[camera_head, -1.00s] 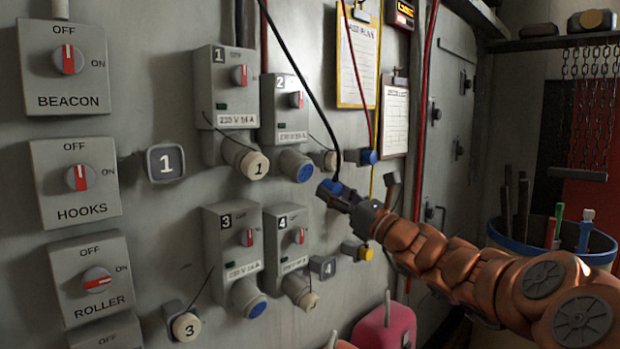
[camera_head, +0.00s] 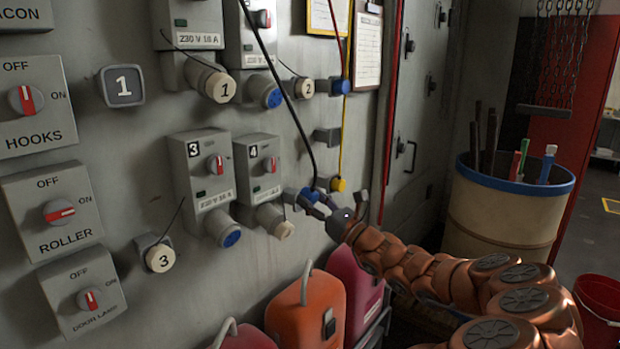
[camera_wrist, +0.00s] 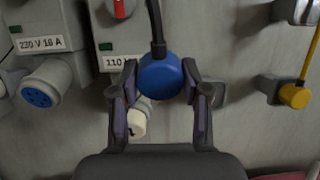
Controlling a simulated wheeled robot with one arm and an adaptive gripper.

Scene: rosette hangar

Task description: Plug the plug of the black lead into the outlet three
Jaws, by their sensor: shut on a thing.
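My gripper (camera_head: 328,203) is shut on the blue plug (camera_wrist: 162,78) of the black lead (camera_head: 285,90). The plug sits between both fingers in the wrist view, with the lead leaving upward. In the head view the gripper is to the right of outlet four, about level with the lower sockets. Outlet three (camera_head: 190,178) is a grey box marked 3, with a blue uncapped socket (camera_head: 231,238) at its bottom. That socket also shows at the left of the wrist view (camera_wrist: 40,94), apart from the plug. Its cap marked 3 (camera_head: 160,257) hangs beside it.
Outlet four (camera_head: 253,165), with a cream socket (camera_head: 284,230), lies between outlet three and my gripper. A yellow plug (camera_head: 338,184) hangs close behind the gripper. Orange (camera_head: 310,312) and pink (camera_head: 360,285) cans stand below. A barrel (camera_head: 500,215) stands at right.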

